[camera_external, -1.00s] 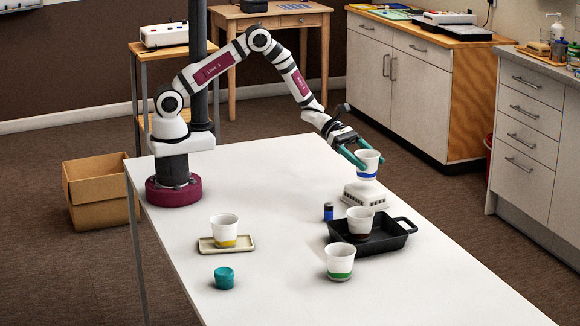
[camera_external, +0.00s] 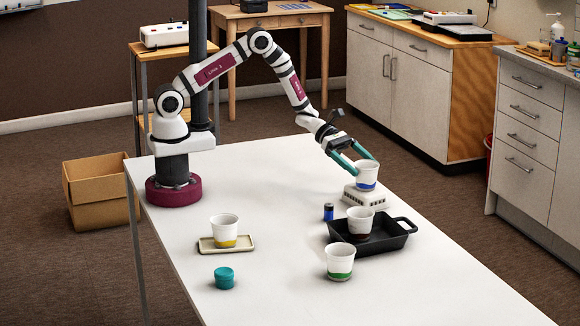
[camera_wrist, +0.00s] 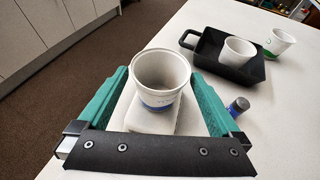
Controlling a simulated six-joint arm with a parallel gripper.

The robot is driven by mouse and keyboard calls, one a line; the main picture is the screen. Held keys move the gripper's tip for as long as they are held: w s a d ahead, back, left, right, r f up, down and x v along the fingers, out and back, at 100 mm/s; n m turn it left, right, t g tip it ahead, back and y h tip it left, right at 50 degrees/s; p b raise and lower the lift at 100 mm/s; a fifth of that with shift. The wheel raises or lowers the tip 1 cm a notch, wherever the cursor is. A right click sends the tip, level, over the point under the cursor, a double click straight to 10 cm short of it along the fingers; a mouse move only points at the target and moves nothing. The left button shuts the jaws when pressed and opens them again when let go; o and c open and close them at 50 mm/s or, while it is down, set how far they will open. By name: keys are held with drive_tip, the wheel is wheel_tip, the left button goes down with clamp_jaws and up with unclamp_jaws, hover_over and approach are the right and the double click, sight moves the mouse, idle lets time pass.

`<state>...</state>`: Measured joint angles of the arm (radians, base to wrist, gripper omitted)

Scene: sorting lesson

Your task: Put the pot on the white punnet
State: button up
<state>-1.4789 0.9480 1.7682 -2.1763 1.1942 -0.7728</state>
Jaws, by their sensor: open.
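The pot (camera_external: 367,177), a white cup with a blue band, stands upright on the white punnet (camera_external: 364,198), which looks like a low, slotted, upside-down box. My gripper (camera_external: 366,165) is open, with its teal fingers on either side of the pot. In the wrist view the pot (camera_wrist: 161,85) is between the fingers (camera_wrist: 159,78), with narrow gaps at its sides. Part of the punnet (camera_wrist: 150,121) shows beneath it; the rest is hidden by the pot and gripper.
A black pan (camera_external: 384,235) holds a brown-banded cup (camera_external: 360,222). A green-banded cup (camera_external: 340,262) stands in front of it. A blue cylinder (camera_external: 328,212) is near the punnet. A yellow-banded cup (camera_external: 224,230) stands on a tray (camera_external: 206,244), near a teal jar (camera_external: 224,278).

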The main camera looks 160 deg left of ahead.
drive_tip(key=v, duration=1)
drive_tip(key=w+d+r+m+h, duration=0.2)
drive_tip(key=w+d+m+h, duration=0.15)
drive_tip(key=w+d, duration=0.25)
drive_tip(key=w+d+r+m+h, duration=0.3)
drive_tip(key=w+d+m, duration=0.2)
drive_tip(key=d, duration=0.1)
drive_tip(key=w+d+r+m+g+h, duration=0.1)
drive_tip(key=d+r+m+g+h, duration=0.2)
drive_tip(key=d+m, duration=0.6)
drive_tip(key=w+d+m+g+h, duration=0.2)
drive_tip(key=d+m+g, duration=0.3)
drive_tip(key=d, duration=0.8)
drive_tip(key=s+d+m+g, duration=0.4)
drive_tip(key=s+d+m, duration=0.35)
drive_tip(key=m, duration=0.25)
drive_tip(key=s+r+m+y, duration=0.1)
drive_tip(key=s+m+y, duration=0.7)
drive_tip(key=m, duration=0.5)
drive_tip(key=shift+r+g, duration=0.4)
